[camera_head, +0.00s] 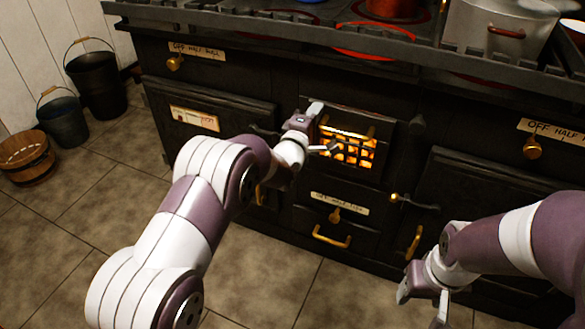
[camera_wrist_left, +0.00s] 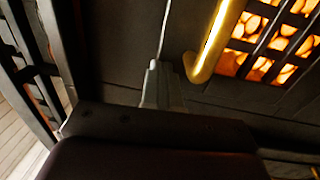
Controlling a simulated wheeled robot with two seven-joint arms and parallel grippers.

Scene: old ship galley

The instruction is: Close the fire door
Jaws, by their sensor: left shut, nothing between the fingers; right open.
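The fire door (camera_head: 387,157) is a black panel with a glowing orange grille, in the middle of the stove front. It looks nearly flush with the stove, but I cannot tell whether it is fully shut. My left gripper (camera_head: 316,108) is shut and empty at the door's upper left, hiding part of it. In the left wrist view its fingertips (camera_wrist_left: 153,72) are close to one end of a brass bar (camera_wrist_left: 214,45) beside the grille; I cannot tell if they touch. My right gripper (camera_head: 424,302) is open and empty, low in front of the stove's right part.
A rail (camera_head: 300,32) runs along the stove top, with a red pot (camera_head: 392,8) and a grey pot (camera_head: 490,35) behind it. A lower drawer with a brass handle (camera_head: 332,238) is below the door. Buckets (camera_head: 95,82) stand at left. Tiled floor (camera_head: 60,235) is clear.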

